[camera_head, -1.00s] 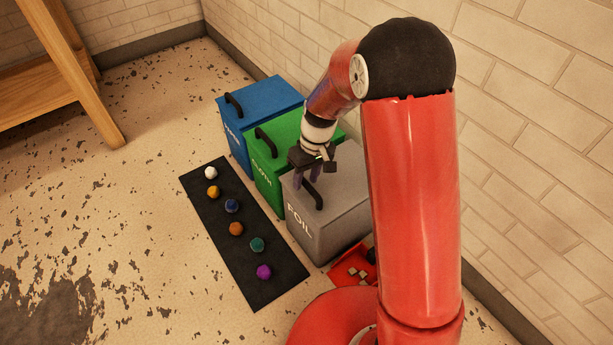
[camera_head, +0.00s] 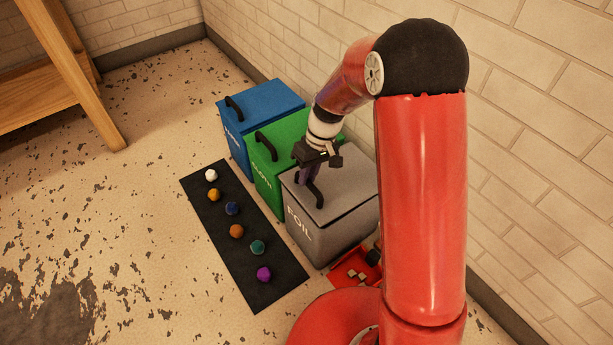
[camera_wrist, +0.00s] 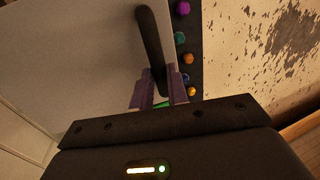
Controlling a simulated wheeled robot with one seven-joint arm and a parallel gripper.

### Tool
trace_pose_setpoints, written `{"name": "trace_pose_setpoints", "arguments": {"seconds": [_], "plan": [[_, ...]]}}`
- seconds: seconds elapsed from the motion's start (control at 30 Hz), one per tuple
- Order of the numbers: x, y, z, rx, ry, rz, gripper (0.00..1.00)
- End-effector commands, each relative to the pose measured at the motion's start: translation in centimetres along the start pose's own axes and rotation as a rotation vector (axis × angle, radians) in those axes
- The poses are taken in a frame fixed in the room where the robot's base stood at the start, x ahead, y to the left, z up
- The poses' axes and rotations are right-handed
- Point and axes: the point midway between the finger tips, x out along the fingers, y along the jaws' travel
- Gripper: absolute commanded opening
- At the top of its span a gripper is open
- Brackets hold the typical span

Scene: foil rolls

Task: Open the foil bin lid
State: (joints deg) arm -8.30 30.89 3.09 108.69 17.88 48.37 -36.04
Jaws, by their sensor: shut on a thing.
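The grey foil bin (camera_head: 330,240) stands at the near end of a row of bins, with FOIL written on its front. Its lid (camera_head: 345,190) is grey with a black bar handle (camera_head: 314,192). A thin dark line shows under the lid's near edge, so it looks slightly raised. My gripper (camera_head: 306,178) is above the lid with its purple fingers at the handle. In the wrist view my gripper (camera_wrist: 160,88) is shut on the handle (camera_wrist: 150,40), near one end of the bar. The bin's inside is hidden.
A green bin (camera_head: 275,155) and a blue bin (camera_head: 262,100) stand beside it. A black mat (camera_head: 225,225) with several coloured balls lies in front. A brick wall (camera_head: 530,170) is close behind. Open floor (camera_head: 110,240) lies to the left.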

Motion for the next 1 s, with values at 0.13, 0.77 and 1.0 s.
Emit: {"name": "trace_pose_setpoints", "arguments": {"seconds": [0.13,0.77,1.0], "plan": [[-3.3,0.5,0.0,0.008,0.005,-0.102,0.0],[-14.7,6.1,0.0,0.002,0.006,-0.423,0.0],[-16.4,8.4,0.1,0.005,0.006,-0.417,0.0]]}}
